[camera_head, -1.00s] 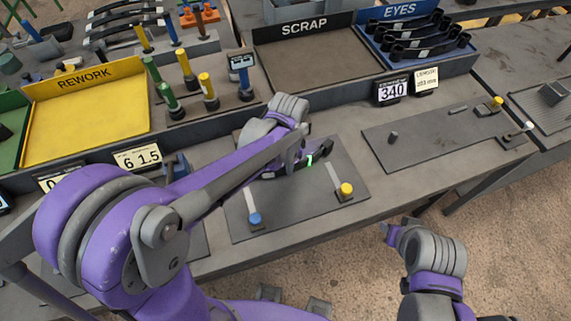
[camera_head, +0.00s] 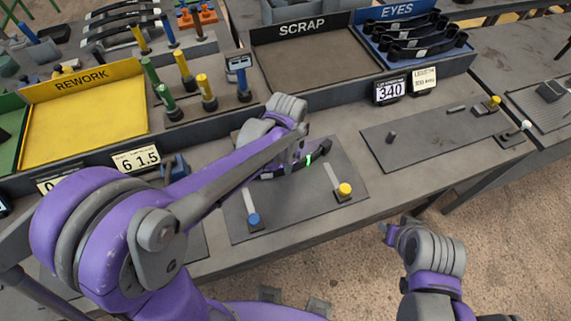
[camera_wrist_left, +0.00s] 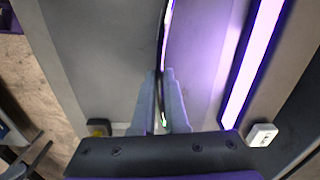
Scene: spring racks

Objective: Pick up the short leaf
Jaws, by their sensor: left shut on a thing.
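The short leaf (camera_head: 320,151) is a dark, slightly curved strip with a green mark, at the far side of the dark grey plate on the bench. My left gripper (camera_head: 298,158) reaches over from the left and is shut on it near its middle. In the left wrist view the leaf (camera_wrist_left: 162,55) runs edge-on between the two fingers (camera_wrist_left: 160,110). I cannot tell whether it touches the plate. My right gripper (camera_head: 386,229) is low at the right, off the bench edge, empty as far as I see; its jaws are unclear.
The plate (camera_head: 290,205) carries a blue-knobbed clamp (camera_head: 253,219) and a yellow-knobbed clamp (camera_head: 344,189). Behind stand the yellow REWORK tray (camera_head: 85,115), the SCRAP tray (camera_head: 315,65) and the blue EYES tray (camera_head: 408,40) with several dark leaves. Another plate (camera_head: 430,140) lies right.

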